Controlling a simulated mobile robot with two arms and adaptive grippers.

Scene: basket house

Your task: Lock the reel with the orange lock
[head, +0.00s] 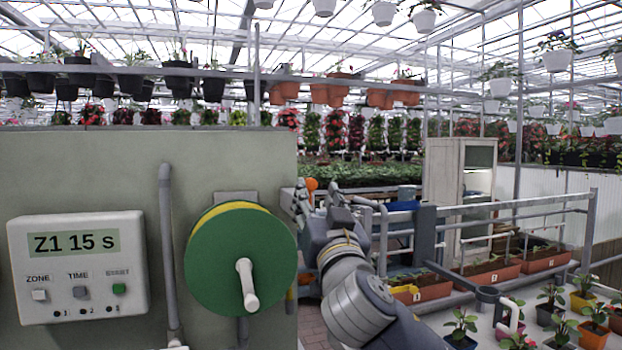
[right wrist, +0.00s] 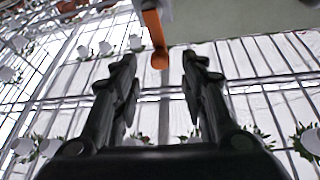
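The reel (head: 241,258) is a green disc with a yellow band behind it and a white handle (head: 247,284), mounted on the grey-green wall panel. The orange lock shows as a small orange knob (head: 311,184) just right of the panel's edge. In the right wrist view the lock (right wrist: 153,27) is an orange bar with a rounded end, reaching down between the fingertips. My right gripper (head: 318,202) is at the panel's right edge, beside the lock; its fingers (right wrist: 158,62) are open, with gaps on both sides of the lock. My left gripper is out of view.
A control box (head: 78,265) reading "Z1 15 s" and a grey pipe (head: 167,250) are on the panel (head: 100,170), left of the reel. Grey railings (head: 520,205), planters (head: 487,273) and potted plants (head: 593,335) stand to the right.

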